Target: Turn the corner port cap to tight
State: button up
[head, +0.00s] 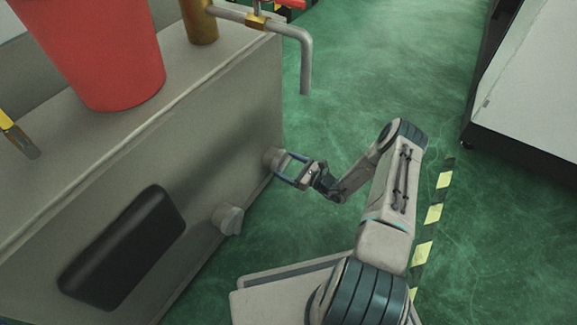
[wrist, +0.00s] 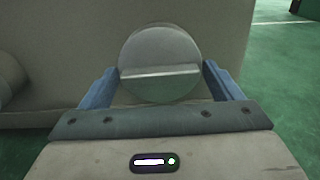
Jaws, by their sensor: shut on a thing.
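The corner port cap (wrist: 160,52) is a round grey metal disc with a straight raised bar across its face, on the casting's side wall. The bar lies nearly level in the wrist view. In the head view the cap (head: 272,158) sits near the casting's right corner. My gripper (head: 283,167) reaches it from the right. In the wrist view my gripper (wrist: 160,85) has one blue finger on each side of the cap and is shut on it. The fingertips are partly hidden behind the cap's rim.
The large grey casting (head: 205,130) fills the left. A second knob-like cap (head: 228,219) and a black pad (head: 122,248) are on the same wall. A red bucket (head: 105,50) and a bent pipe (head: 305,65) are above. Green floor (head: 400,70) is open to the right.

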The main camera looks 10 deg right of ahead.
jog(key=o, duration=0.7)
jog(key=p+v, duration=0.4)
jog(key=v, duration=1)
